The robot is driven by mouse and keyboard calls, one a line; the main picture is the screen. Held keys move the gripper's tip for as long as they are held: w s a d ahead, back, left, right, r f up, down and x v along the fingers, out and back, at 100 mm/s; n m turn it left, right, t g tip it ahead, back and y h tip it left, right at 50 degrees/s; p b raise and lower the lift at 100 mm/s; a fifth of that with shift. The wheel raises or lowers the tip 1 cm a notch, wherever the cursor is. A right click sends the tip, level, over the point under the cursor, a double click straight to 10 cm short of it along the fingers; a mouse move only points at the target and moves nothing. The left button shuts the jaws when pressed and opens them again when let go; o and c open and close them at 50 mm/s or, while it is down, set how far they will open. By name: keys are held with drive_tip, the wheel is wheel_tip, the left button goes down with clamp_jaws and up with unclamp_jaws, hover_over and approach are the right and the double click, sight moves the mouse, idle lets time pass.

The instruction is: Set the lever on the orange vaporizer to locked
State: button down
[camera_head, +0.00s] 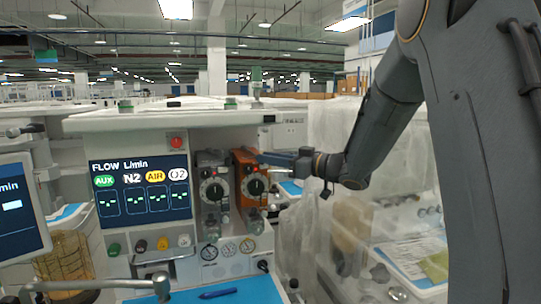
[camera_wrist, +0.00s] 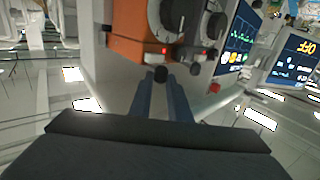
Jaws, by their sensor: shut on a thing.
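The orange vaporizer (camera_head: 244,161) stands at the right of the cart front, with a black dial on its face. It also shows at the top of the wrist view (camera_wrist: 132,50). My gripper (camera_head: 262,154) reaches in from the right at the vaporizer's upper part. In the wrist view, my gripper's (camera_wrist: 160,79) two blue-grey fingers close on a small dark knob, which looks like the orange vaporizer's lever (camera_wrist: 161,73). In the head view the lever is hidden behind the fingers. I cannot read whether it is at locked.
A grey vaporizer (camera_head: 211,177) stands directly left of the orange one; its similar dark lever (camera_wrist: 195,69) is close to my fingers. A flow screen (camera_head: 140,187) is farther left. Plastic-draped equipment (camera_head: 335,135) stands right. A blue mat (camera_head: 245,291) covers the worktop below.

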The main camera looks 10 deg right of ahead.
drive_tip(key=shift+w+d, duration=0.25)
drive_tip(key=shift+d, duration=0.3)
drive_tip(key=shift+w+d, duration=0.25)
drive_tip(key=shift+d, duration=0.3)
drive_tip(key=c, duration=1.9)
unclamp_jaws()
drive_tip(key=b+v, duration=0.2)
drive_tip(key=v, duration=0.5)
drive_tip(key=shift+s+d, duration=0.25)
